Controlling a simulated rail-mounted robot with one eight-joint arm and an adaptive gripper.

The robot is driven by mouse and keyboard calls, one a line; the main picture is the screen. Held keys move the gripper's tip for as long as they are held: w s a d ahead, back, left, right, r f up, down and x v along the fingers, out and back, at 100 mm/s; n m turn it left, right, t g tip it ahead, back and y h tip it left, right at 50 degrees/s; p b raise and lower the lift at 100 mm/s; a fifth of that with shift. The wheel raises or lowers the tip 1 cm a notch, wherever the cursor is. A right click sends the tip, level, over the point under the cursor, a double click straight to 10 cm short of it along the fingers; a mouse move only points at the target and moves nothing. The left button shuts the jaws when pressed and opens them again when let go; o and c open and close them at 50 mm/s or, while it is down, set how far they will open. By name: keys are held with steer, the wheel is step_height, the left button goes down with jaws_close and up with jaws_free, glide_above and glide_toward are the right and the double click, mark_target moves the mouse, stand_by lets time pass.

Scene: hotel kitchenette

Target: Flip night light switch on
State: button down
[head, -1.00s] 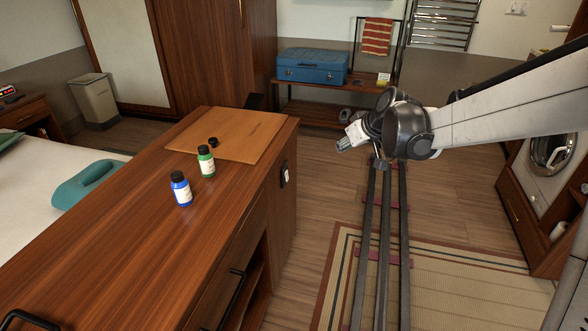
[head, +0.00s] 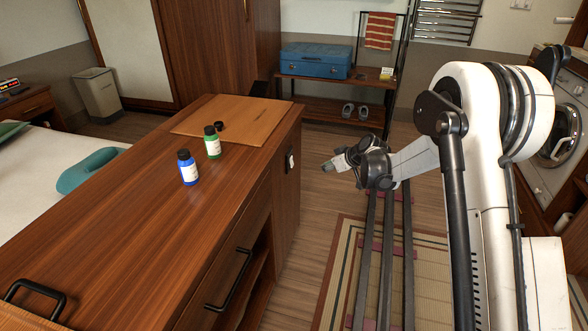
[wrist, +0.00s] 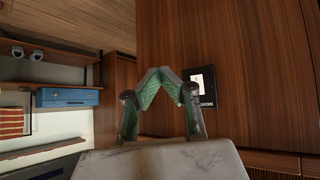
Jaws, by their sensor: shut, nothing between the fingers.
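The night light switch (head: 290,161) is a small white switch on a dark plate, on the end side of the wooden cabinet. In the wrist view the switch (wrist: 197,83) sits on its dark plate just right of my fingertips. My gripper (head: 328,166) is right of the switch in the head view, with a gap of floor showing between them. In the wrist view my gripper (wrist: 159,72) has its green-padded fingertips together, with nothing between them. Whether the switch is up or down is too small to tell.
The wooden cabinet (head: 130,235) carries a blue bottle (head: 188,168), a green-labelled bottle (head: 212,143) and a board (head: 255,118). A black drawer handle (head: 232,285) sticks out of its side. Floor rails (head: 387,260) run beside it. A rack with a blue case (head: 315,62) stands behind.

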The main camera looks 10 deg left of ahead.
mark_target(292, 162)
steer(key=shift+a+f, duration=0.1)
steer(key=shift+f, duration=0.15)
steer(key=w+a+f, duration=0.1)
steer(key=a, duration=0.7)
steer(key=shift+w+a, duration=0.3)
stand_by(1.6)
steer(key=shift+a+f, duration=0.1)
steer(key=shift+a, duration=0.3)
steer(key=shift+w+a+b, duration=0.1)
steer(key=shift+a+b, duration=0.2)
steer(key=shift+b, duration=0.05)
stand_by(0.5)
steer(key=shift+d, duration=0.1)
